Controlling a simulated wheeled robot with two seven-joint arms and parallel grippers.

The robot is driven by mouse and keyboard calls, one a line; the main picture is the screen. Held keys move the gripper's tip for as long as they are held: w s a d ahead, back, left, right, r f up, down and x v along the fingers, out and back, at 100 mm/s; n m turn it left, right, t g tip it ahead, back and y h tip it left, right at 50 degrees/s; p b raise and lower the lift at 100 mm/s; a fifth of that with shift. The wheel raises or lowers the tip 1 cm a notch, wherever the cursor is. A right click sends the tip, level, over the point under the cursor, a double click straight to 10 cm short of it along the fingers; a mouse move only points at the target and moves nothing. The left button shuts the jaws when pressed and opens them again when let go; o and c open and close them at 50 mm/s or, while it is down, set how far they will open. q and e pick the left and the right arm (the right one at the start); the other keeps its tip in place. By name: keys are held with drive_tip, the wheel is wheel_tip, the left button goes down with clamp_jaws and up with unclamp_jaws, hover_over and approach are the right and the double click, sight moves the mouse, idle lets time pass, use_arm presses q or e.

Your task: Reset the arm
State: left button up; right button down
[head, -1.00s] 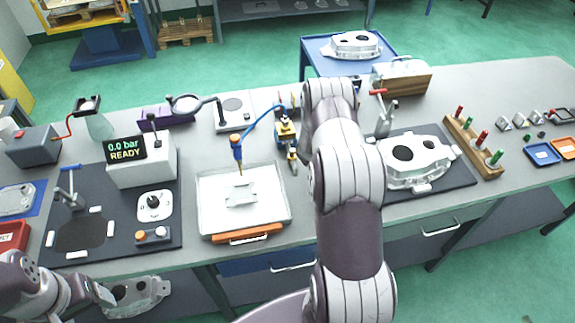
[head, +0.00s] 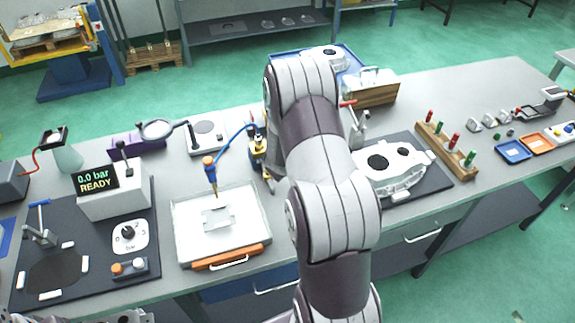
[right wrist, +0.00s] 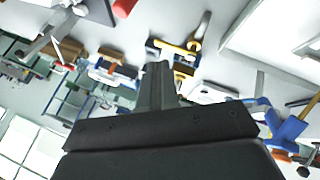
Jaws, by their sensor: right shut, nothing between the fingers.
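My right arm rises through the middle of the head view and bends away over the bench. Its gripper is hidden behind the arm there. In the right wrist view my right gripper (right wrist: 157,68) shows with its fingers together and nothing between them, pointing at a tilted view of the room and bench things.
Right of my arm, an aluminium casting (head: 397,170) lies on a dark mat (head: 437,186). Left of it are a white tray (head: 182,236) with an orange handle, and a pressure unit (head: 112,203) reading "0.0 bar READY". A wooden rack (head: 448,152) holds red and green pegs.

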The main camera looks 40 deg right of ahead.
idle(0.4)
drive_tip(key=s+a+r+g+y, duration=0.1)
drive_tip(key=s+a+r, duration=0.1)
drive_tip(key=s+a, duration=0.3)
drive_tip(key=s+a+r+g+y+b, duration=0.1)
drive_tip(key=s+a, duration=0.4)
drive_tip(key=a, duration=0.6)
drive_tip(key=s+a+r+g+y+b, duration=0.1)
drive_tip(key=s+a+r+y, duration=0.2)
drive_tip(key=a, duration=0.5)
drive_tip(key=shift+s+a+r+g, duration=0.2)
drive_tip(key=shift+s+r+g, duration=0.2)
drive_tip(key=shift+s+r, duration=0.65)
drive_tip(key=shift+f, duration=0.2)
